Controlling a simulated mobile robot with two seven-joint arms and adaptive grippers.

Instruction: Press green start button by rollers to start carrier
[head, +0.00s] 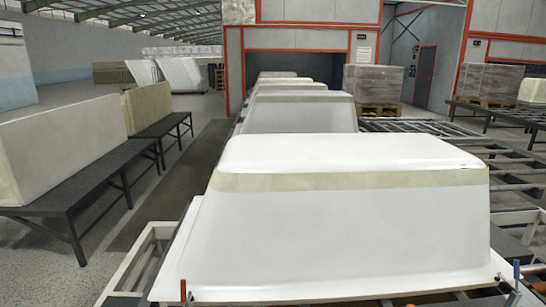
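No green start button can be made out in the head view. Metal rollers (515,187) run along the right side, beside the row of tubs. A large white upside-down bathtub shell (350,225) fills the near middle and rests on a pale metal frame (128,265), perhaps the carrier. The shell hides most of what is under it. Neither of my grippers is in view.
More upturned shells (300,113) stand in line behind, leading to an orange-framed opening. Dark benches (75,190) with shells stand at left. A clear floor strip (165,190) runs between. Small red (183,290) and blue (516,269) upright parts show at the near edge.

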